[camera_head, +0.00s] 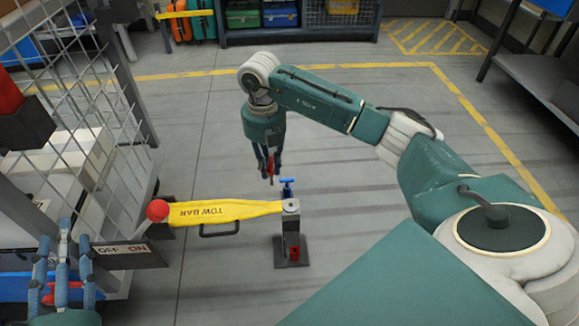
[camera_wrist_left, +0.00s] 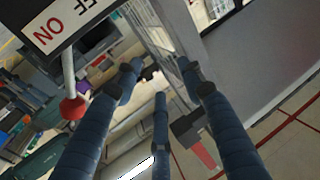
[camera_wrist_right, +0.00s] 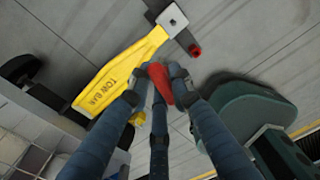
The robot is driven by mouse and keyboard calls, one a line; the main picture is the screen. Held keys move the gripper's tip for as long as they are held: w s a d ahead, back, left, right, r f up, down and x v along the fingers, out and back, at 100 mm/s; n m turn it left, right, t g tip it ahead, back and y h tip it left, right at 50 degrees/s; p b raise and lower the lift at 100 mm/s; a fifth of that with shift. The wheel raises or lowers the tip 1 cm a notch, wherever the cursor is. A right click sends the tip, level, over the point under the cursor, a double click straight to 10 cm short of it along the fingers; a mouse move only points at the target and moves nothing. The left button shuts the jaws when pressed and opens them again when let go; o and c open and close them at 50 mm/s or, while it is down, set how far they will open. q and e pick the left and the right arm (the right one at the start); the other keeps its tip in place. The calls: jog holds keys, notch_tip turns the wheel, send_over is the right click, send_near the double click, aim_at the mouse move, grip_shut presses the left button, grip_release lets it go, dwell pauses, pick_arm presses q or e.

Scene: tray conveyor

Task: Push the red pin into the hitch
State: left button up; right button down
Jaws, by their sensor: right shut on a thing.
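My right gripper (camera_head: 268,170) is shut on the red pin (camera_head: 270,162) and holds it in the air, behind and left of the hitch (camera_head: 291,206). In the right wrist view the red pin (camera_wrist_right: 160,84) sits between the fingers, with the hitch end (camera_wrist_right: 172,18) beyond it. The yellow tow bar (camera_head: 225,211) runs from a red ball (camera_head: 157,211) at the cart to the hitch post. A blue T-handle (camera_head: 287,184) stands at the hitch. My left gripper (camera_head: 62,232) is open beside the cart; its spread fingers show in the left wrist view (camera_wrist_left: 162,80).
The mesh cart (camera_head: 105,130) stands at the left with an OFF/ON panel (camera_head: 122,254). A red-ended lever (camera_wrist_left: 73,108) shows below that panel in the left wrist view. A red piece (camera_head: 294,253) is on the post's dark base (camera_head: 280,258). Floor right of the post is clear.

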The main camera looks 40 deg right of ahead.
pick_arm(q)
jog(key=f, duration=0.1)
jog(key=f+g, duration=0.1)
jog(key=f, duration=0.1)
jog(key=f+g, duration=0.1)
jog(key=shift+s+a+f+y+p, duration=0.2)
jog(key=shift+s+a+y+p, duration=0.1)
jog(key=shift+a+y+p, duration=0.1)
pick_arm(e)
jog(key=s+d+f+m, duration=0.1)
jog(key=d+f+m, duration=0.4)
jog(key=m, duration=0.4)
jog(key=shift+s+d+f, duration=0.2)
jog(key=shift+d, duration=0.15)
pick_arm(q)
jog(key=shift+f, duration=0.1)
notch_tip(320, 180, up, 12)
jog(key=d+t+h+b, duration=0.1)
jog(key=t+h+b, duration=0.1)
jog(key=t, duration=0.3)
jog(key=shift+s+d+t, duration=0.2)
jog(key=shift+s+t, duration=0.1)
jog(key=shift+s, duration=0.1)
pick_arm(e)
jog(key=shift+f, duration=2.9)
pick_arm(q)
jog(key=shift+w+f, duration=0.1)
jog(key=shift+f, duration=0.1)
